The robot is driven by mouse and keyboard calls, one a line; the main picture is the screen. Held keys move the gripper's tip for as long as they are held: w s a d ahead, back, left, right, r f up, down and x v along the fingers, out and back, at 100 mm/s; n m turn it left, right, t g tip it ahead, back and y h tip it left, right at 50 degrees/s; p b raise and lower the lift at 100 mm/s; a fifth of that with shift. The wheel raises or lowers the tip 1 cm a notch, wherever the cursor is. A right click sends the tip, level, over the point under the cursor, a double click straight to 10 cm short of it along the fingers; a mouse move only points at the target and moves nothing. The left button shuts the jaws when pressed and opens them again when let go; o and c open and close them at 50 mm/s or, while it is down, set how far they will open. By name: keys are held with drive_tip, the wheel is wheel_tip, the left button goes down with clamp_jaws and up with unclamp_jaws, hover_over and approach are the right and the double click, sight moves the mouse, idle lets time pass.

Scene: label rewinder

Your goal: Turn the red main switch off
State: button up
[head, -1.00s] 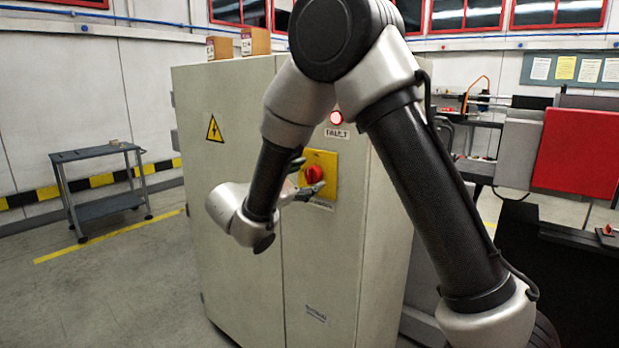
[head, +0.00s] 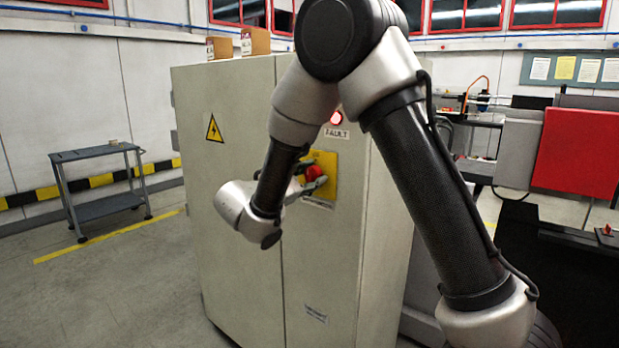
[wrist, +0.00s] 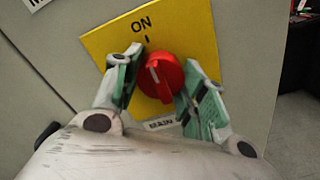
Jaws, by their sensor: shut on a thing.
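The red main switch (head: 314,174) is a round knob on a yellow plate (head: 327,160) on the grey cabinet's front. In the wrist view the red knob (wrist: 160,77) sits between the two green-padded fingers of my gripper (wrist: 158,86). The fingers are shut on the knob from both sides. The yellow plate (wrist: 203,30) reads "ON" above the knob, with a short mark below the word. The knob's ridge runs nearly upright, slightly tilted. A label under the knob reads "MAIN" and is partly hidden. In the head view my gripper (head: 312,178) reaches the knob from the left.
The grey cabinet (head: 235,200) carries a lit red FAULT lamp (head: 336,118) above the switch and a yellow warning triangle (head: 214,128). Small boxes (head: 255,41) stand on top. A dark cart (head: 100,185) stands at left. Open floor lies between cart and cabinet.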

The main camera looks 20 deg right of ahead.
drive_tip(key=n, duration=0.4)
drive_tip(key=shift+n, duration=0.4)
drive_tip(key=n, duration=0.4)
drive_tip(key=shift+n, duration=0.3)
drive_tip(key=n, duration=0.4)
drive_tip(key=shift+s+n, duration=0.1)
drive_tip(key=shift+n, duration=2.1)
drive_tip(key=o, duration=1)
